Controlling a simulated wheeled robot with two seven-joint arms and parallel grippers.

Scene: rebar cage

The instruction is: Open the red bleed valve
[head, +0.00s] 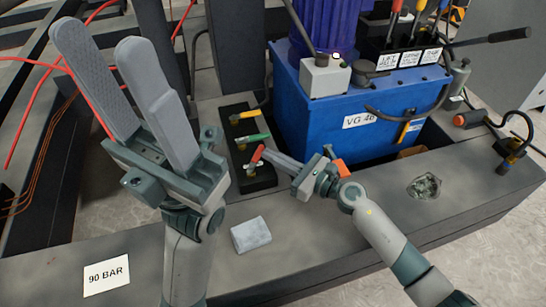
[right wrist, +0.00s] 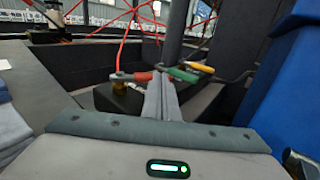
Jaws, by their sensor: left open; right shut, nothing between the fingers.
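The red bleed valve has a small red lever (head: 257,154) on a black block (head: 262,183). It is the nearest lever in a row with a green lever (head: 252,138) and a yellow lever (head: 244,115). My right gripper (head: 268,153) is shut and empty, with its tips right at the red lever; I cannot tell whether they touch. In the right wrist view the red lever (right wrist: 143,76) shows just left of the shut fingertips (right wrist: 160,78), and the green lever (right wrist: 182,74) just right. My left gripper (head: 100,45) is open, raised at the left, away from the valves.
A blue tank (head: 300,115) marked VG 46 stands behind and right of the block. A grey cloth-like block (head: 251,234) and a "90 BAR" card (head: 106,276) lie on the grey bench top. Several coloured levers stand on the tank. Red hoses run at the left.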

